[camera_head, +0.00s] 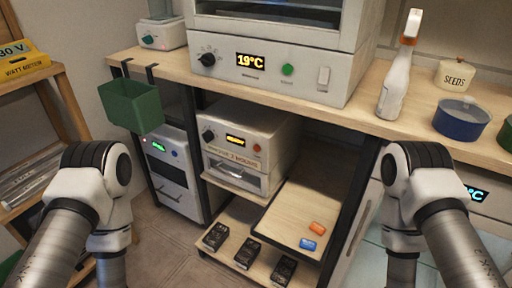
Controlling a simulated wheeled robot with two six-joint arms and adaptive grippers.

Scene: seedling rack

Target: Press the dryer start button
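None of the machines carries a readable dryer name, so I cannot tell for certain which is the dryer. A beige machine (275,137) on the shelf under the bench has a dark knob, an orange display, a red button (257,149) and a partly legible label mentioning hours. A large white machine (325,85) on the bench shows 19°C and has a green button (288,69) and a pale switch. A white unit (170,190) at lower left has a green display and a blue button (174,153). Both my arms show at left and right, but neither gripper is in view.
A green bin (131,104) hangs from the bench's front left edge. A white spray bottle (394,85), a seeds tin (455,74) and a blue pot (461,119) stand on the bench (360,112). Orange and blue items lie on a low wooden board (290,220). A yellow watt meter (22,60) sits at far left.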

